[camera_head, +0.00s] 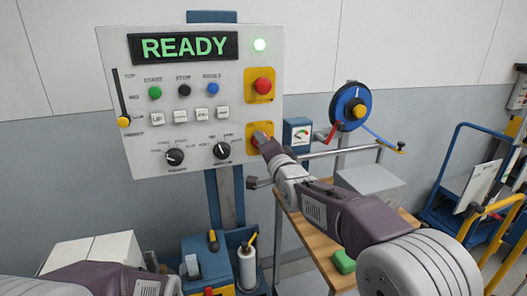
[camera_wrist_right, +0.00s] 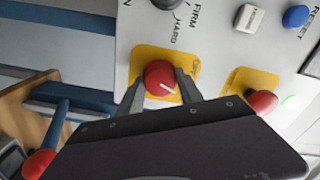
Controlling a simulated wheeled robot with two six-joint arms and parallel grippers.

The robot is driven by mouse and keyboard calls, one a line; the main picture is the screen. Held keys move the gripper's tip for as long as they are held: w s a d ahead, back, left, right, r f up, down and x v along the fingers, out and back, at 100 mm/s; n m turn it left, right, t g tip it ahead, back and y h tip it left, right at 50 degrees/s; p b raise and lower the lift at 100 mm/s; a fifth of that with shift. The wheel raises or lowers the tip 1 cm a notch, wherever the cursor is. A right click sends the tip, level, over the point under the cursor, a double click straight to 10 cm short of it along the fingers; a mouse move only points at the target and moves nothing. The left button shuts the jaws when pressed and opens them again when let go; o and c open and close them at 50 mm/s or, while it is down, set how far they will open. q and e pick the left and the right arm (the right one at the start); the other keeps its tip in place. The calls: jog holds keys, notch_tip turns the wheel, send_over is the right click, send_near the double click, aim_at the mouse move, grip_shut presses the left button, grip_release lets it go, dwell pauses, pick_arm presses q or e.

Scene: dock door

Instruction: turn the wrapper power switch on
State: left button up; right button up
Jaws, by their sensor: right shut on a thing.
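The wrapper control panel (camera_head: 140,70) stands upright ahead, its display (camera_head: 183,46) reading READY in green. The power switch is a red rotary knob (camera_wrist_right: 160,76) with a white pointer mark, on a yellow plate (camera_wrist_right: 140,56) with partly hidden lettering. In the head view that yellow plate (camera_head: 251,131) is at the panel's lower right, the knob mostly hidden by my gripper. My right gripper (camera_head: 262,138) is shut on the knob; the right wrist view (camera_wrist_right: 160,84) shows one finger on each side. My left arm shows at the bottom left, its gripper out of view.
Two black dials (camera_head: 222,150) lie to the left. A blue reel (camera_head: 351,107) and a wooden table (camera_head: 316,240) stand to the right.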

jog(key=m+b, duration=0.2)
jog(key=m, duration=0.2)
jog(key=shift+m, duration=0.4)
jog(key=shift+r, duration=0.1)
dwell(0.3)
jog(key=o, duration=1.4)
jog(key=b+v, duration=0.1)
jog(key=v, duration=0.8)
jog(key=shift+b, duration=0.35)
